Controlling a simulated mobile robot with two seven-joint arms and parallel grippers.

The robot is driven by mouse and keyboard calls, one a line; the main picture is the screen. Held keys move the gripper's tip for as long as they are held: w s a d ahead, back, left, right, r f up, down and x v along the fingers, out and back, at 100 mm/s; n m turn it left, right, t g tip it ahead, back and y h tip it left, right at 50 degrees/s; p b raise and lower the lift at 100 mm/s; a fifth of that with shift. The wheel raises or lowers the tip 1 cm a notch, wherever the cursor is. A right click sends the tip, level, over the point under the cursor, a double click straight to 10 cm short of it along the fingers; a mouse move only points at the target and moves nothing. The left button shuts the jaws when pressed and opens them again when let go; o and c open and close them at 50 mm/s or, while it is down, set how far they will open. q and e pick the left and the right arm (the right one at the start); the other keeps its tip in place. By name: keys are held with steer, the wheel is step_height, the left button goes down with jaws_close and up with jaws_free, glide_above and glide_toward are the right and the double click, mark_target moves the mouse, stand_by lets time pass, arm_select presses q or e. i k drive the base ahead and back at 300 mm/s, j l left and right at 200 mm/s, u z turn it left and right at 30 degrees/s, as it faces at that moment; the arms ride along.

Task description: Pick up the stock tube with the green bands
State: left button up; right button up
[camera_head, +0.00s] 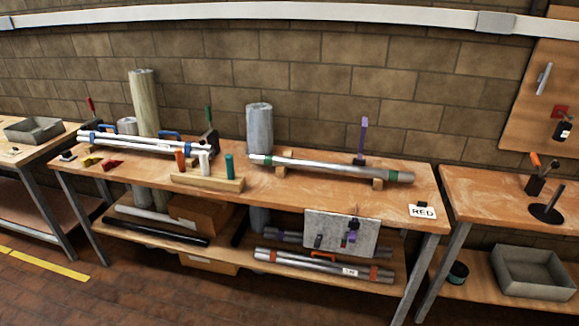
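The stock tube with the green bands (320,166) is a long silvery tube lying on the right half of the middle workbench. Neither of my grippers shows in the head view, and nothing is seen holding the tube.
The workbench (275,188) also carries white tubes (135,143) at left, a wooden block (208,182) with coloured pegs, and a "RED" card (423,211). Tubes with red bands (325,267) lie on the lower shelf. Floor in front is clear.

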mark_target(310, 165)
steer(key=i+l+u, duration=0.3)
steer(key=u, duration=0.15)
steer(key=i+l+u, duration=0.3)
steer(key=l+u, duration=0.15)
